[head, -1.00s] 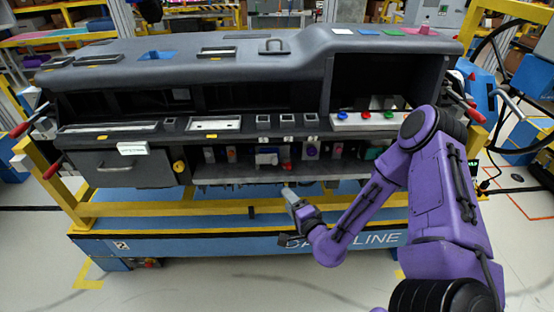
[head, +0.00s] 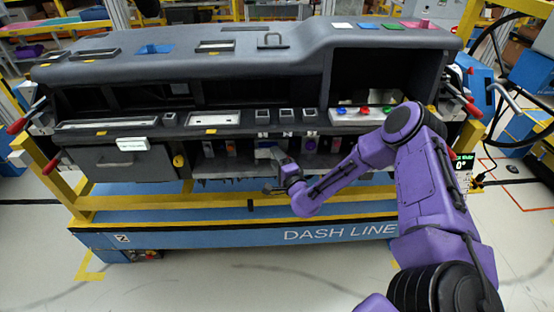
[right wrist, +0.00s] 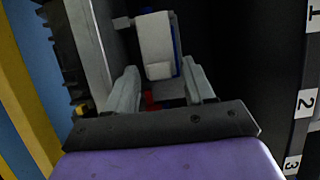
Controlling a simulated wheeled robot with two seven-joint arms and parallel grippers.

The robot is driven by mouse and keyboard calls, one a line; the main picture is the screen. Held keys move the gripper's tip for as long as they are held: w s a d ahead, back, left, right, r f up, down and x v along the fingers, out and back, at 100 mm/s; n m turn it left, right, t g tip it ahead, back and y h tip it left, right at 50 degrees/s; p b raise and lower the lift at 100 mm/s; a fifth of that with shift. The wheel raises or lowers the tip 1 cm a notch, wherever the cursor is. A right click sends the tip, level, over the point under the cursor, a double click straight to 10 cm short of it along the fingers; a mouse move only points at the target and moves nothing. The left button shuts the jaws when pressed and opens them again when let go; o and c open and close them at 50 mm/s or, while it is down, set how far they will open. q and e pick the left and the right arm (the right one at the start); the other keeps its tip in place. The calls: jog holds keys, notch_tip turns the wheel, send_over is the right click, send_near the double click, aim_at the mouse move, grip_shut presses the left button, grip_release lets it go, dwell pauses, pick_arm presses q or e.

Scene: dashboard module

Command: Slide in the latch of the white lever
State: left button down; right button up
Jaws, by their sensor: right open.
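The white lever (right wrist: 155,45) with blue edging shows in the right wrist view, ahead of and between the fingertips of my right gripper (right wrist: 161,72). A gap shows on both sides of it, so the fingers are apart and not closed on it. In the head view the white lever (head: 264,152) sits in the lower bay of the dashboard, and my right gripper (head: 278,158) is just at its right side, partly hiding it. A small red part (right wrist: 151,101) shows low between the fingers. I cannot make out the latch clearly. My left gripper is out of view.
The dashboard (head: 190,70) stands on a blue and yellow frame (head: 200,235). Other small levers and switches line the lower bay (head: 232,148) on both sides. The bay's wall with labels (right wrist: 305,103) is close at the right in the wrist view.

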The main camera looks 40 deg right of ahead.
jog(key=c, duration=0.8)
